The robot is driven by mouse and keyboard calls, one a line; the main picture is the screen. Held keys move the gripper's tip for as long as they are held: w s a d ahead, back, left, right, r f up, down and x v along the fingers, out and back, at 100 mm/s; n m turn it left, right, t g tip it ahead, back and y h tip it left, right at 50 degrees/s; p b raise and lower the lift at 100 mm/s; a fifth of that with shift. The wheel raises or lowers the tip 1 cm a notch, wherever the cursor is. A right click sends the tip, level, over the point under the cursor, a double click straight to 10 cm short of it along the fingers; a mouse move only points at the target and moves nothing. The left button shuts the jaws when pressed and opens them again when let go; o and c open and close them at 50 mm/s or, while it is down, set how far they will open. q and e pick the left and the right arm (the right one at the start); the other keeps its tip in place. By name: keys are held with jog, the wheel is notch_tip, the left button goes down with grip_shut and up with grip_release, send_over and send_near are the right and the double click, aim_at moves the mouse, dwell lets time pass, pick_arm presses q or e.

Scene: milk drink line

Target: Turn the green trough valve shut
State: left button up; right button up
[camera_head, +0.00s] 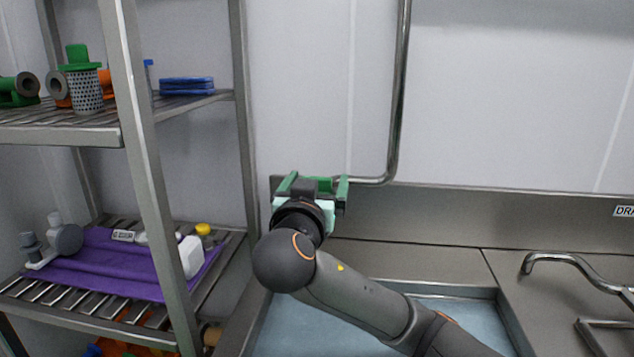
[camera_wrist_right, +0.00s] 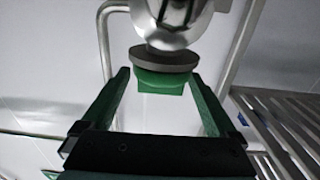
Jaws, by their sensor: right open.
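The green valve handle (camera_wrist_right: 162,82) shows in the right wrist view, under a grey disc on a shiny steel valve body (camera_wrist_right: 172,30). My right gripper (camera_wrist_right: 162,82) is open, with one green finger on each side of the handle in that view. A gap shows on both sides, so neither finger appears to touch it. In the head view my right gripper (camera_head: 313,184) is raised at the back edge of the sink, near the lower end of the wall pipe; I cannot make out the handle there. My left gripper is not in view.
A steel pipe (camera_head: 398,90) runs down the wall and bends left behind my gripper. A steel rack (camera_head: 150,180) with filter parts and a purple cloth (camera_head: 95,265) stands close on the left. A sink basin (camera_head: 495,293) lies below my arm, with a curved tap (camera_head: 560,257) at right.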

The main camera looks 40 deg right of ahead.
pick_arm(q)
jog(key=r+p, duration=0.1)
jog(key=p, duration=0.1)
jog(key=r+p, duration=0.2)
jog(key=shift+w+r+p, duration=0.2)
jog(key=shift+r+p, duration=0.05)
jog(key=shift+p, duration=0.15)
pick_arm(e)
jog(key=v, duration=1.2)
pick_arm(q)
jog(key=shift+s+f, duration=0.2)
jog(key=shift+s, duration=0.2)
